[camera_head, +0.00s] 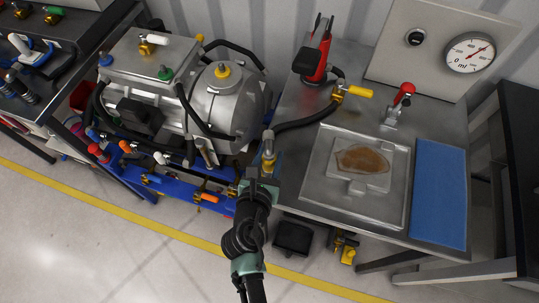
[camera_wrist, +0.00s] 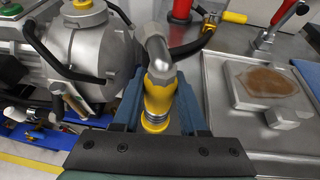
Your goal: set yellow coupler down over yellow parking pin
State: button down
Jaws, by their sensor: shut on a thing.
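The yellow coupler (camera_wrist: 158,92) has a grey metal elbow (camera_wrist: 158,50) on top and ribbed silver rings at its lower end. My gripper (camera_wrist: 158,110) is shut on it, with one blue-grey finger on each side. In the head view, the coupler (camera_head: 268,162) is in my gripper (camera_head: 262,178), between the drive unit (camera_head: 222,110) and the steel bench. I cannot pick out the yellow parking pin for certain. A yellow cap (camera_head: 222,71) tops the drive unit's round housing, and a yellow piece (camera_head: 348,256) shows below the bench edge.
A black hose (camera_head: 305,119) curves from near the coupler toward a red pump (camera_head: 316,60) on the bench. A yellow-handled valve (camera_head: 355,92), a red-handled clamp (camera_head: 403,95) and a steel tray (camera_head: 318,190) are on the bench. Blue rails with coloured handles (camera_head: 208,198) run below the drive unit.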

jog(key=shift+f, duration=0.25)
dwell(0.5)
jog(key=shift+c, duration=2.1)
grip_release()
jog(key=shift+o, duration=0.3)
jog(key=shift+f, duration=0.1)
jog(key=shift+s, duration=0.1)
